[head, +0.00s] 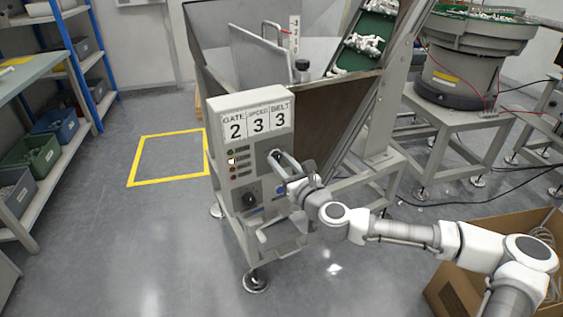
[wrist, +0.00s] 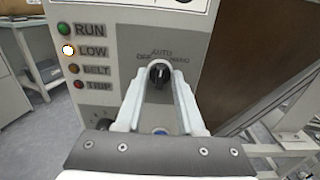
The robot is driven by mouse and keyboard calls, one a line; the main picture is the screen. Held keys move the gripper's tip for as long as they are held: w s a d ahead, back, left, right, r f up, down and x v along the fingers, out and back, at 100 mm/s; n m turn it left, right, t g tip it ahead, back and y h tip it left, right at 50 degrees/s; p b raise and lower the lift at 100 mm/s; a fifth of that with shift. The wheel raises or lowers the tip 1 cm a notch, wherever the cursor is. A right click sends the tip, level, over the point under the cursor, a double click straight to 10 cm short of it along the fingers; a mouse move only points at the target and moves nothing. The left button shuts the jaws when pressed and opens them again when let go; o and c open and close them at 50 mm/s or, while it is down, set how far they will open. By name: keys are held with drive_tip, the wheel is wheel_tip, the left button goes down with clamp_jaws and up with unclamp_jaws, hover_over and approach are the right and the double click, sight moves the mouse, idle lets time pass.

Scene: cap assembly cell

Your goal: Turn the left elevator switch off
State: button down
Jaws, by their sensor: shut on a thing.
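The elevator switch (wrist: 159,74) is a black rotary knob on the grey control panel (wrist: 110,50), labelled OFF at left, AUTO at top and HAND at right. Its pointer looks about upright, toward AUTO. My gripper (wrist: 158,80) has its two pale fingers on either side of the knob and is shut on it. In the head view my gripper (head: 276,158) reaches the right part of the panel (head: 262,150) from the right, and hides most of the switch.
Beside the switch are the RUN, LOW, BELT and TRIP lamps; the LOW lamp (wrist: 68,50) is lit. A second black knob (head: 249,197) sits lower on the panel. A hopper (head: 330,110) stands behind. A cardboard box (head: 455,295) is at lower right. Floor at left is clear.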

drive_tip(key=shift+n, duration=0.3)
drive_tip(key=n+p, duration=0.1)
drive_tip(key=n, duration=0.2)
drive_tip(key=shift+n, duration=0.3)
drive_tip(key=n+p, duration=0.1)
drive_tip(key=n, duration=0.3)
drive_tip(key=shift+n, duration=0.3)
idle(0.3)
drive_tip(key=c, duration=0.5)
unclamp_jaws()
drive_tip(key=shift+s, duration=0.1)
